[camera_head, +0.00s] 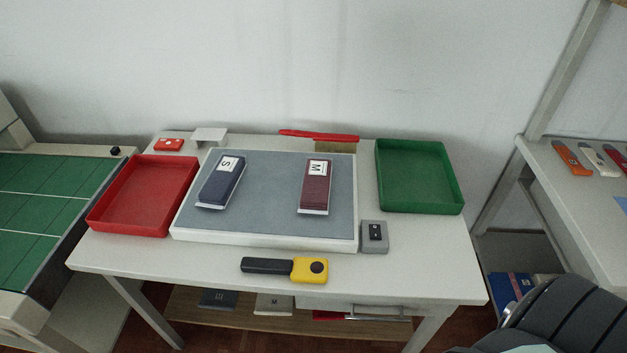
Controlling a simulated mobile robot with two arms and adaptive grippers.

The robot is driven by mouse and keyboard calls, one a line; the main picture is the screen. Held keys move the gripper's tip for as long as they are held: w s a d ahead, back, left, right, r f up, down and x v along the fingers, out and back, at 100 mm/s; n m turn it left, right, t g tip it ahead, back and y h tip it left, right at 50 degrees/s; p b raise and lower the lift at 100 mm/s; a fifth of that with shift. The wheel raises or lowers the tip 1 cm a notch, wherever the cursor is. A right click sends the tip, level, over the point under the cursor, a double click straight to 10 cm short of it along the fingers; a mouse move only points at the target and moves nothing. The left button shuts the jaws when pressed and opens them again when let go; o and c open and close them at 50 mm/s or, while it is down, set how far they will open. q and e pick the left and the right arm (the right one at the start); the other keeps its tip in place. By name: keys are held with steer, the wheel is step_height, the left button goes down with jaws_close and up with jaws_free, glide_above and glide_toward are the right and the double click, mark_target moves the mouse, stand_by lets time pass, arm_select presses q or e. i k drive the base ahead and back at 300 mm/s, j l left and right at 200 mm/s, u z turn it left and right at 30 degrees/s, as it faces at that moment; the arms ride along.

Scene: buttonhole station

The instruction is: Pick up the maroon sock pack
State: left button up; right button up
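The maroon sock pack (315,190) lies on the right part of the grey pad (265,195) on the table. It has a white label marked M at its far end. A navy sock pack (220,184) with a label marked S lies to its left, with bare pad between them. Neither of my grippers shows in the head view. Only a dark part of my arm (575,315) shows at the bottom right corner, well away from the maroon pack.
A red tray (108,222) stands left of the pad and a green tray (457,208) right of it. A yellow and black handheld device (308,269) lies in front, with a grey button box (374,245) nearby. A red-handled brush (318,135) lies behind.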

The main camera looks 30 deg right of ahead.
mark_target(315, 195)
steer(key=k+l+z, duration=0.2)
steer(key=l+z, duration=0.3)
steer(key=l, duration=0.35)
steer(key=l+z, duration=0.5)
steer(key=l, duration=0.35)
